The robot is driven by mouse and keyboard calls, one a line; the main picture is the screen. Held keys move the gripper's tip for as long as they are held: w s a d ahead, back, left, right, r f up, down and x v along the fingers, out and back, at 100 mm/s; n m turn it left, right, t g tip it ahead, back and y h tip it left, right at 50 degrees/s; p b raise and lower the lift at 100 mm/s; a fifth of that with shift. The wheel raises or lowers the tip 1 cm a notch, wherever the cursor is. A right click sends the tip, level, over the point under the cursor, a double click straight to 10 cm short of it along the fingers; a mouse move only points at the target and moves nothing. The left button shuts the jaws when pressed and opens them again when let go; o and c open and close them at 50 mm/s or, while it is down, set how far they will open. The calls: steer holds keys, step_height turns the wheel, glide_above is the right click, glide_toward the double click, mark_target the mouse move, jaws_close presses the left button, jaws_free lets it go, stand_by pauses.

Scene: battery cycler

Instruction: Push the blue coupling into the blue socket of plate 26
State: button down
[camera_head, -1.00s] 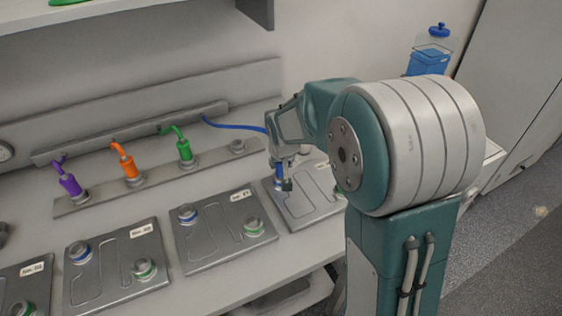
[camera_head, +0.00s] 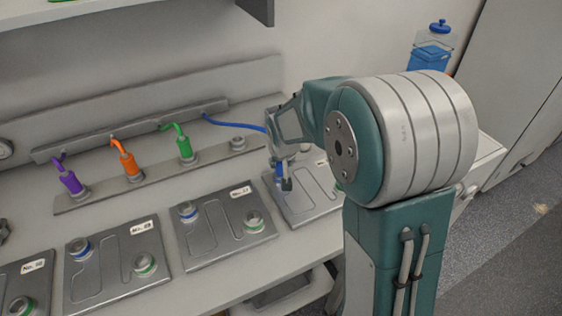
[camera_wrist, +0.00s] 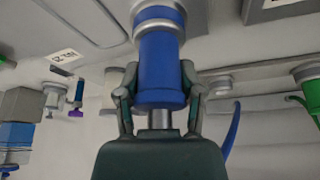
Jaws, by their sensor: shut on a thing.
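The blue coupling (camera_head: 279,171) is upright over the rightmost plate (camera_head: 309,205), at that plate's far left part. My gripper (camera_wrist: 160,84) is shut on the coupling (camera_wrist: 161,62), one finger on each side. In the wrist view the coupling's end meets a pale metal ring (camera_wrist: 158,14) with blue beyond it. I cannot tell how deep it sits. The socket under the coupling is hidden in the head view. The rightmost plate's label (camera_head: 322,163) is partly hidden by my arm and unreadable. The blue cable (camera_head: 234,125) runs from the rear rail to the coupling.
Purple (camera_head: 71,183), orange (camera_head: 131,165) and green (camera_head: 184,146) couplings stand on a rear strip, left of an empty holder (camera_head: 238,144). Plate 27 (camera_head: 222,238) lies close to the left, with more plates beyond. A shelf (camera_head: 150,14) overhangs the back.

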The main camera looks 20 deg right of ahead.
steer(key=shift+c, duration=0.7)
jaws_free()
steer(key=shift+o, duration=0.7)
steer(key=d+v, duration=0.1)
steer(key=v, duration=1)
steer(key=s+r, duration=0.2)
steer(key=s, duration=0.9)
steer(key=s+r+n+t, duration=0.1)
steer(key=s+r, duration=0.1)
steer(key=s, duration=1)
steer(key=shift+s+a+r+y, duration=0.15)
steer(key=shift+a+r+y, duration=0.15)
